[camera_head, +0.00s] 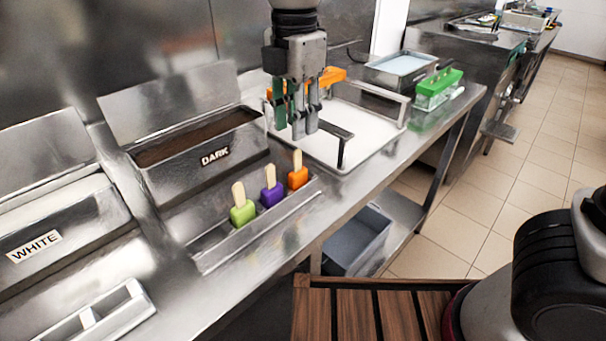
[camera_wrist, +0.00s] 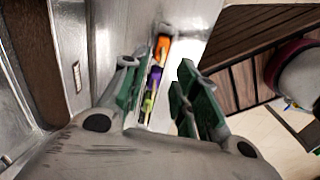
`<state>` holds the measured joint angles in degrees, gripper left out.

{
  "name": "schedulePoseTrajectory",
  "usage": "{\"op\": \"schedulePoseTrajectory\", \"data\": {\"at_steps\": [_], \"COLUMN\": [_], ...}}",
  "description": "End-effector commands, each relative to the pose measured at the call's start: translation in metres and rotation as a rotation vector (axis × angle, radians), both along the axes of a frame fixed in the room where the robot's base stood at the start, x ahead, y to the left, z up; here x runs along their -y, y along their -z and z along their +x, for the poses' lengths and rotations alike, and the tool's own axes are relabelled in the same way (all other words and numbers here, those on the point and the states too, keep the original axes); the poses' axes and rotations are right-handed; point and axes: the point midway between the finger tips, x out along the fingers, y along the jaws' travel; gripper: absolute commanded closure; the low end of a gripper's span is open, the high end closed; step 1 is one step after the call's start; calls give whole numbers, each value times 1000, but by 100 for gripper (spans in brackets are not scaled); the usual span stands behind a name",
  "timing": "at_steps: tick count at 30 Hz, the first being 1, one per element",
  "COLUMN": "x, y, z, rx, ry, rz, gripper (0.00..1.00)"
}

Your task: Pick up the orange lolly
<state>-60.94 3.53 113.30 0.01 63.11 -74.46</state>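The orange lolly (camera_head: 298,178) stands at the right end of a metal holder (camera_head: 240,240), its wooden stick pointing up. Beside it, in the same row, stand a purple lolly (camera_head: 271,195) and a green lolly (camera_head: 242,214). My gripper (camera_head: 298,128) is above and behind the orange lolly in the head view, pointing down, apart from it. In the wrist view my gripper (camera_wrist: 157,72) is open and empty. The orange lolly (camera_wrist: 161,49) shows beyond and between its fingers, with the purple lolly (camera_wrist: 154,80) and green lolly (camera_wrist: 148,104) nearer.
A white-bottomed tray (camera_head: 370,135) with raised handles lies behind my gripper. A green mould (camera_head: 438,88) stands at the right. A wooden slatted surface (camera_head: 350,315) is in front.

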Motion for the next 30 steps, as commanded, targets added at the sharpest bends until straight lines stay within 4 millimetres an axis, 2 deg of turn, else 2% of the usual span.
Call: {"op": "schedulePoseTrajectory", "data": {"at_steps": [5,20,28,29,30], "x": [1,2,2,2,2], "y": [6,73,78,78,78], "z": [0,-3,-3,-3,-3], "rx": [-1,-1,-1,-1,-1], "ry": [-51,-51,-50,-50,-50], "rz": [-2,-3,-1,-1,-1], "gripper": [70,70,70,72,79]}}
